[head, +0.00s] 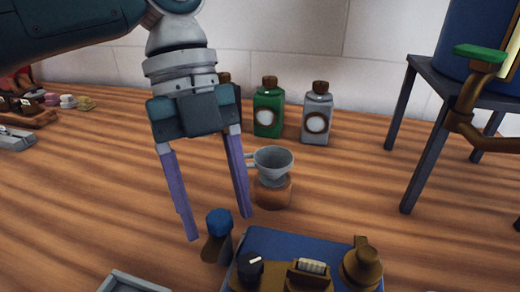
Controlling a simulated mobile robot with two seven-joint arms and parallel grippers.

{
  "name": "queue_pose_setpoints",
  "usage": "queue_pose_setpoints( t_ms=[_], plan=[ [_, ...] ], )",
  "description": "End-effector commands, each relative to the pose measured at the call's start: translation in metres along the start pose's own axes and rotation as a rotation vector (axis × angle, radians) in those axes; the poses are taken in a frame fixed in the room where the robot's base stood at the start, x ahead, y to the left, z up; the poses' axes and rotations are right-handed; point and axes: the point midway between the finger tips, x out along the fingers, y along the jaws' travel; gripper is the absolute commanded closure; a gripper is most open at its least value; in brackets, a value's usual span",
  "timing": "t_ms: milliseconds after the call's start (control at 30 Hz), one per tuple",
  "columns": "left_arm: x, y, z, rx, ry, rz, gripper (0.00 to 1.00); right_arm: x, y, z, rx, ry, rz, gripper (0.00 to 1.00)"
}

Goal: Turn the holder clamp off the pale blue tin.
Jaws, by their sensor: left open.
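My left gripper (217,227) comes down from the upper left with its two purple fingers spread and nothing held between them. A blue knob (218,222) on a short dark stem shows between the fingertips in the picture; I cannot tell whether either finger touches it. This may be the holder clamp's handle. It stands at the left edge of a blue box (275,243) with brass and black fittings, cut off by the bottom edge. I cannot make out a pale blue tin for certain. My right gripper is not in view.
A grey funnel cup (273,162) on a wooden block stands just right of the fingers. Green (268,112) and grey (317,115) bottles stand behind. A dark stand (430,120) and a brass tap with a green handle (479,53) are at right. A grey tray (132,284) lies bottom left.

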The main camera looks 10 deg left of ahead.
Motion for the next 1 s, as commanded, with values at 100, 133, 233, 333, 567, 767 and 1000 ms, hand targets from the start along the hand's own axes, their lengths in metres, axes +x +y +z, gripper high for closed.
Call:
queue_pose_setpoints(
  t_ms=[100,133,233,333,567,767,1000],
  plan=[
    [-0.003,0.000,0.000,0.000,0.000,-0.001,0.35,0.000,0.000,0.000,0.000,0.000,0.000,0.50],
    [-0.005,-0.001,0.000,0.000,-0.001,-0.002,0.35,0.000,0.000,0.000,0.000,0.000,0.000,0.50],
    [-0.020,-0.001,0.000,0.000,-0.002,-0.003,0.35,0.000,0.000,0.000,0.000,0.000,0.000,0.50],
    [-0.040,-0.001,0.001,-0.001,-0.003,-0.003,0.35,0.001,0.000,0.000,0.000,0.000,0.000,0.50],
    [-0.083,-0.001,0.000,0.000,-0.001,-0.003,0.35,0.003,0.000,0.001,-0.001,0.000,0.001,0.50],
    [-0.099,0.000,0.000,0.001,0.000,0.000,0.35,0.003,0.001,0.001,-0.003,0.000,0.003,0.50],
    [-0.099,0.000,0.000,0.000,0.001,0.001,0.35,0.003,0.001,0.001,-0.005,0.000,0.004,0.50]
  ],
)
